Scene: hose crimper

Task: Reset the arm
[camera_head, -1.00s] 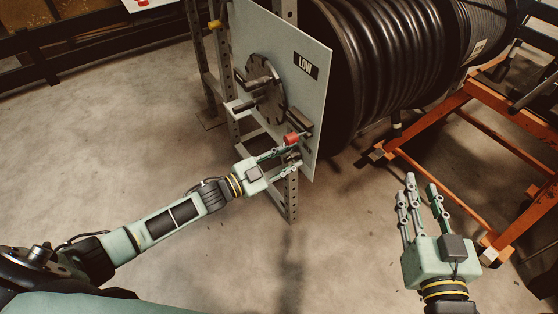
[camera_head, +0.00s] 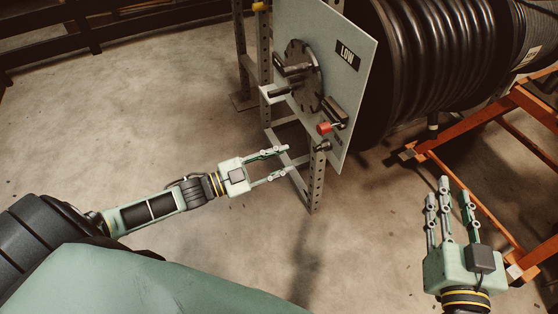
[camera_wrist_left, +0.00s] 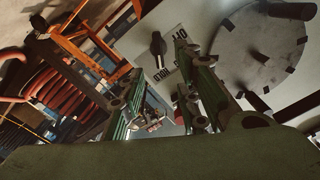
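My left gripper (camera_head: 290,162) is open and empty. Its fingers point right and lie to the left of the panel, apart from the red knob (camera_head: 324,127). My right gripper (camera_head: 448,192) has its fingers extended upward, open and empty, at the right. The pale panel (camera_head: 354,85) carries a "LOW" label, a dark round plate (camera_head: 305,72) with several stubs, and the red knob on its lower part. In the left wrist view, the open fingers stand before the panel, where a black lever (camera_wrist_left: 157,42) shows beside "OFF" and "HOLD" labels.
A perforated metal frame (camera_head: 317,180) supports the panel. Large reels of black hose (camera_head: 430,60) stand behind it. An orange frame (camera_head: 480,205) stands at the right, close behind my right gripper. The concrete floor (camera_head: 140,110) at left is clear.

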